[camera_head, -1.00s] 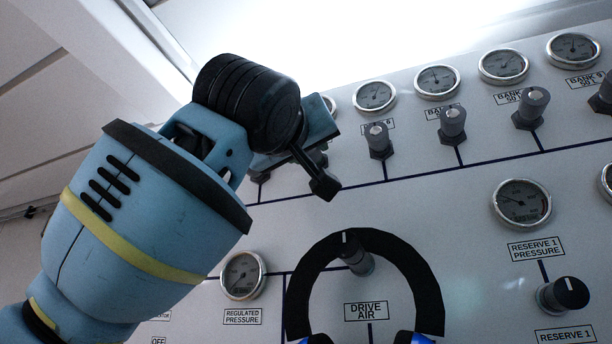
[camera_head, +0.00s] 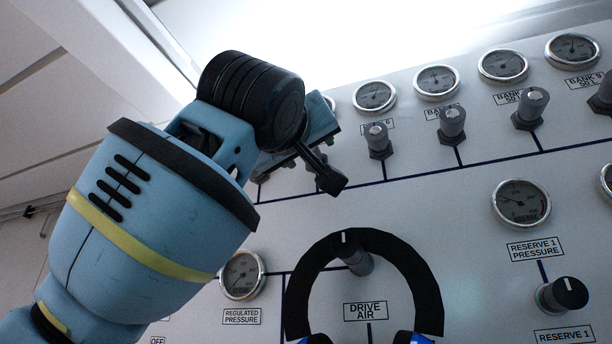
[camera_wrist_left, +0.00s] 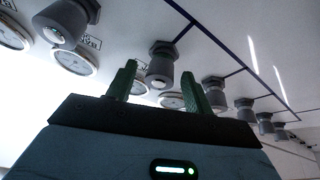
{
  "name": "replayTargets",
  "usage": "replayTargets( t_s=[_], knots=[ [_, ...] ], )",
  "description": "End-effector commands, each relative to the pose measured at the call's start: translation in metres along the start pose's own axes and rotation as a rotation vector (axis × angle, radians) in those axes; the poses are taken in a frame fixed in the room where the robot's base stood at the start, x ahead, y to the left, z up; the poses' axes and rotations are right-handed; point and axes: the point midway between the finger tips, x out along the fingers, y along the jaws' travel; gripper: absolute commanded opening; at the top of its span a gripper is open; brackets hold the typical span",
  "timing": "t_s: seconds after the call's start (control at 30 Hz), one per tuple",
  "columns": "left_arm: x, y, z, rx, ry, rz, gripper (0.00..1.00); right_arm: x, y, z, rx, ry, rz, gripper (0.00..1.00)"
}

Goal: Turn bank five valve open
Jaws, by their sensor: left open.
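My left gripper (camera_head: 325,178) is open in front of the upper row of grey valve knobs, and in the head view it covers the part of the row left of the bank 6 valve (camera_head: 377,141). In the left wrist view its two green fingers (camera_wrist_left: 160,85) point at the panel, apart. One grey valve knob (camera_wrist_left: 159,68) appears between the fingers in that view; I see no clear contact. No bank 5 label is readable; in the head view that spot is mostly hidden behind my gripper. My right gripper is not in view.
Neighbouring valve knobs (camera_head: 452,124) and gauges (camera_head: 436,82) line the panel to the right. Below are the drive air knob (camera_head: 357,258) with a black arc (camera_head: 425,285) around it, a regulated pressure gauge (camera_head: 242,276) and the reserve 1 knob (camera_head: 562,294).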

Motion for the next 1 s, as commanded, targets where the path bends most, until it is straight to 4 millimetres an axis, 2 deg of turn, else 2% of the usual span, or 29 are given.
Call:
replayTargets(
  t_s=[0.27,0.7,1.0],
  knots=[
    [-0.006,0.0,0.0,0.0,0.0,0.001,0.52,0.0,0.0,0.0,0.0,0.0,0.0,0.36],
    [-0.059,0.001,0.0,0.001,0.0,0.002,0.52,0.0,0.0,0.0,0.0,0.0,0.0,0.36],
    [-0.078,0.0,0.0,0.0,0.001,0.0,0.52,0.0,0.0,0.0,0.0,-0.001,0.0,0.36]
  ],
)
